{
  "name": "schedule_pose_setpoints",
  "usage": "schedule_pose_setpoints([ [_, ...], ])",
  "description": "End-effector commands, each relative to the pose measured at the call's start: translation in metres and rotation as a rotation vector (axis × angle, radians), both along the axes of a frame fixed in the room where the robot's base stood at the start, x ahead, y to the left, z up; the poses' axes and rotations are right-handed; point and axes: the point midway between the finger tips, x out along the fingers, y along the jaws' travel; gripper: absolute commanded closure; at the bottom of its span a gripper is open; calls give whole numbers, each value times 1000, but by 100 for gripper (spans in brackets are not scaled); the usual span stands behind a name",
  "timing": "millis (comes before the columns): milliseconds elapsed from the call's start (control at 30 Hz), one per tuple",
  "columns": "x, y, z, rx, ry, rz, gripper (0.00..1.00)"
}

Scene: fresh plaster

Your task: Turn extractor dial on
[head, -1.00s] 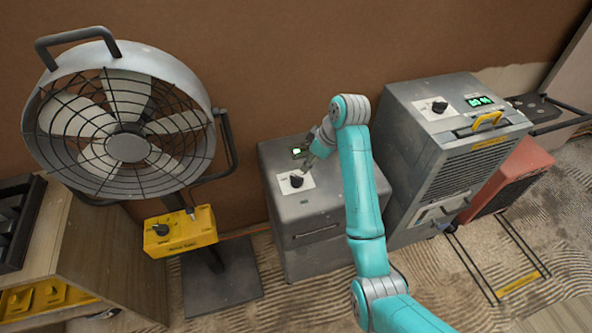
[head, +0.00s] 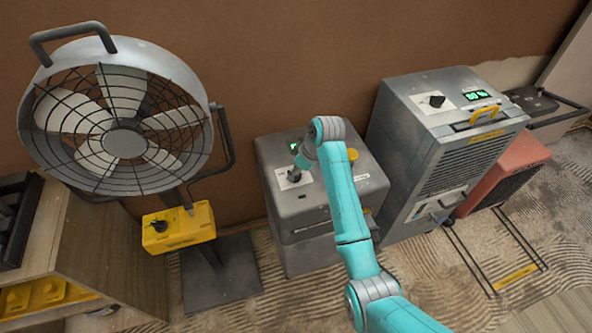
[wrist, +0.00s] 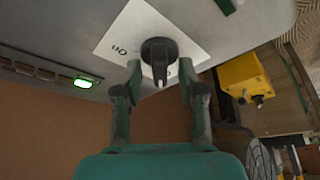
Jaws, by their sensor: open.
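The extractor dial is a black knob (wrist: 158,50) on a white label plate (wrist: 130,30) on top of a grey box (head: 345,190) in the middle of the head view. "On" is readable on the plate, left of the knob in the wrist view; other lettering is partly covered. The knob's ridge points toward my gripper. My gripper (wrist: 160,70) is open, with one fingertip on each side of the knob; I cannot tell whether they touch it. In the head view my gripper (head: 298,170) largely hides the dial. A green light (wrist: 84,83) glows on the box.
A large fan (head: 125,140) and a yellow control box (head: 185,228) with a black knob stand left. A taller grey unit (head: 425,150) with its own black dial (head: 436,100) and green display stands close on the right. A brown wall is behind.

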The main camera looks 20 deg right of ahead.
Motion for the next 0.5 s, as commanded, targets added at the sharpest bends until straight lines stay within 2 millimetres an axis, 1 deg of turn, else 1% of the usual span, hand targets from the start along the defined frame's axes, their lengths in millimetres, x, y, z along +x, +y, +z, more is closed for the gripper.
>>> schedule_pose_setpoints([
  [33,0,0,0,0,0,0,62],
  [67,0,0,0,0,0,0,69],
  [100,0,0,0,0,0,0,79],
  [167,0,0,0,0,0,0,94],
  [200,0,0,0,0,0,0,100],
  [500,0,0,0,0,0,-10,100],
])
